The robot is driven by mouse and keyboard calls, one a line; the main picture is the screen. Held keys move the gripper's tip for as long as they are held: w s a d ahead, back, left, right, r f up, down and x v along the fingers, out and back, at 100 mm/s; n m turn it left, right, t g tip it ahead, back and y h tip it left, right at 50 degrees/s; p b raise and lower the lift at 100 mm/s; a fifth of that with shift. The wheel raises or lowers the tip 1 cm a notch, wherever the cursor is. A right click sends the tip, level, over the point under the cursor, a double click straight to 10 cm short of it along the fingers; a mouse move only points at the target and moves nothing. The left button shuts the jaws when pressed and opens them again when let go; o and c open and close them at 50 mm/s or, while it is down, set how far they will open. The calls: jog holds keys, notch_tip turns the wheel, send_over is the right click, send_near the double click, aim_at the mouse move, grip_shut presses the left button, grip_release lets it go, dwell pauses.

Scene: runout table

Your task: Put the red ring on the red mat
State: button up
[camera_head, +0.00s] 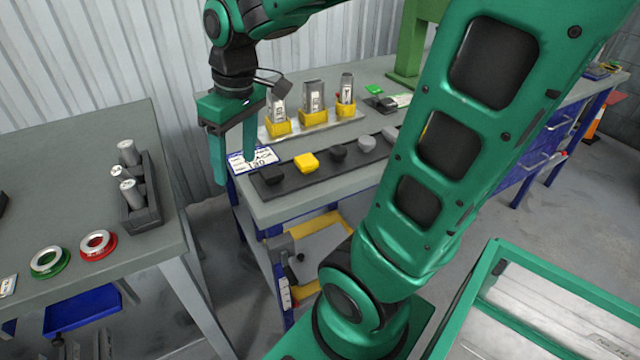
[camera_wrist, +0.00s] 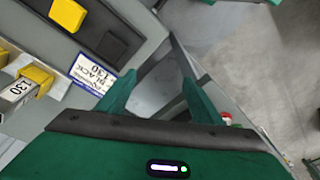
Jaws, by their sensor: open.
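The red ring (camera_head: 97,245), silver on top with a red rim, lies flat near the front edge of the left table. In the wrist view a small red and green patch (camera_wrist: 228,119) shows beside a finger; I cannot tell its parts. My gripper (camera_head: 235,170) is open and empty, fingers pointing down by the left end of the middle workbench, well apart from the ring. It also shows in the wrist view (camera_wrist: 160,98). I cannot make out a red mat; a tiny bit of red (camera_head: 338,97) shows beside the right yellow holder, and my arm hides part of the bench.
A green ring (camera_head: 50,261) lies left of the red one. A dark rack (camera_head: 141,205) with metal cylinders stands behind them. The workbench (camera_head: 290,208) bears a dark strip with knobs, yellow holders, a label card (camera_head: 254,160) and a green patch (camera_head: 374,88). A gap separates the tables.

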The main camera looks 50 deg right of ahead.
jog(key=s+d+f+m+g, duration=0.1)
jog(key=s+d+m, duration=0.3)
jog(key=s, duration=0.4)
jog(key=s+d+f+m, duration=0.3)
jog(key=s+d+m, duration=0.2)
jog(key=s, duration=0.3)
jog(key=shift+s+d+f+g+h, duration=0.2)
jog(key=shift+s+d+g+h, duration=0.2)
jog(key=shift+d, duration=0.15)
jog(key=shift+w, duration=0.1)
jog(key=shift+w+f, duration=0.25)
jog(key=shift+w, duration=0.4)
